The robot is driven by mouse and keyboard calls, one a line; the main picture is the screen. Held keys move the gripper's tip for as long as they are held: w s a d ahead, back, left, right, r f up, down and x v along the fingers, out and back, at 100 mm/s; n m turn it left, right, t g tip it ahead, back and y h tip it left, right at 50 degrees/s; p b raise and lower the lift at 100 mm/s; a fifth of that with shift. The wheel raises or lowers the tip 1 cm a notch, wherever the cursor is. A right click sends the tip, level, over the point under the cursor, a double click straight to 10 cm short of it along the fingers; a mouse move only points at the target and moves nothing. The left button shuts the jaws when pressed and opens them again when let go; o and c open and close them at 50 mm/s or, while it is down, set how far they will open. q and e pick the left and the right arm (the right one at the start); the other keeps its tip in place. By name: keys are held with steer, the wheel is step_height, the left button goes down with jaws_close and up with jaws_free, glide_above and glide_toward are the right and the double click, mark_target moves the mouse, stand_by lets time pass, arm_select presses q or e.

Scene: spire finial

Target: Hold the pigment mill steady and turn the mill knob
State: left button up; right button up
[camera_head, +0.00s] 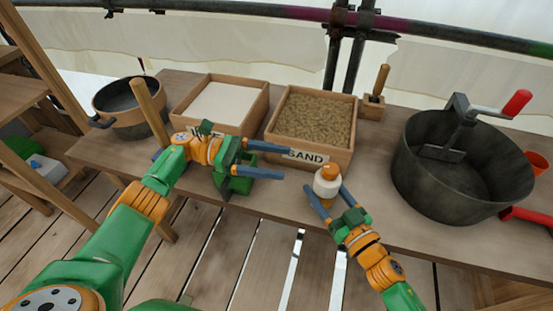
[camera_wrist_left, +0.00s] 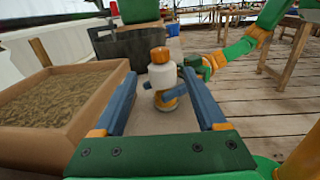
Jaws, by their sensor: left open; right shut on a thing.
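The pigment mill (camera_head: 325,188) is a small white body with an orange mill knob (camera_head: 328,171) on top. It stands upright near the front of the table, before the sand box. My right gripper (camera_head: 326,191) is shut on the mill's lower body, a finger on either side. My left gripper (camera_head: 284,175) is open and empty, left of the mill, its fingers pointing toward it. In the left wrist view the white mill body (camera_wrist_left: 162,75) and orange knob (camera_wrist_left: 159,55) show beyond and between the open fingers.
The sand box (camera_head: 322,155) and a box of white material (camera_head: 205,130) stand behind. A large dark pot (camera_head: 440,190) with a red-handled crank stands at right. A wooden-handled tool (camera_head: 376,95) stands behind the sand box.

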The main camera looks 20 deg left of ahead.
mark_target(330, 171)
arm_select(q)
steer(key=w+d+n+t+y, duration=0.1)
steer(key=d+t, duration=0.4)
steer(key=d, duration=1)
steer(key=w+n, duration=0.1)
steer(key=n, duration=0.1)
steer(key=shift+n, duration=0.3)
steer(key=shift+w, duration=0.1)
jaws_close()
steer(key=shift+f, duration=0.1)
